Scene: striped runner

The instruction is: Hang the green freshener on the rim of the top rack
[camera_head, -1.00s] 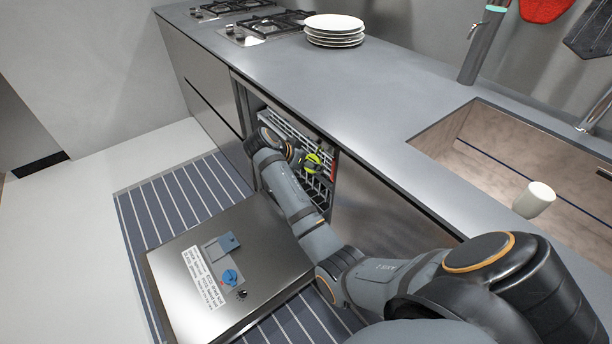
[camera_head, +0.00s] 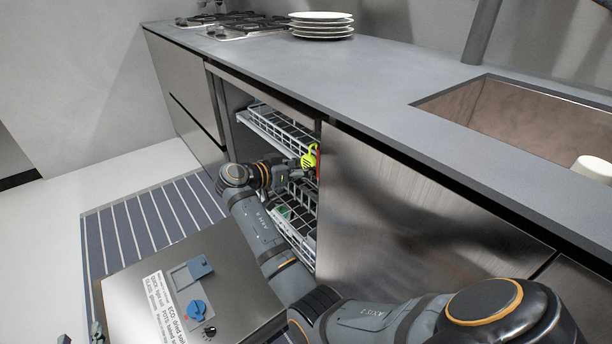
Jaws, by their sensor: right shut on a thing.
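The yellow-green freshener (camera_head: 309,157) is in the fingertips of my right gripper (camera_head: 299,164), at the right end of the top rack inside the open dishwasher. The top rack (camera_head: 270,122) is a pale wire basket, and its front rim runs just left of the freshener. I cannot tell whether the freshener touches the rim. My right gripper is shut on the freshener, and its wrist hides part of the rack. The tips of my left gripper (camera_head: 81,335) show at the bottom left edge, apart and with nothing between them.
The lowered dishwasher door (camera_head: 225,245) lies over a striped runner (camera_head: 150,215). The lower rack (camera_head: 300,240) holds a small green item (camera_head: 283,212). A red strip (camera_head: 318,160) stands beside the freshener. The counter (camera_head: 380,85) overhangs above, with a plate stack (camera_head: 322,25) and sink.

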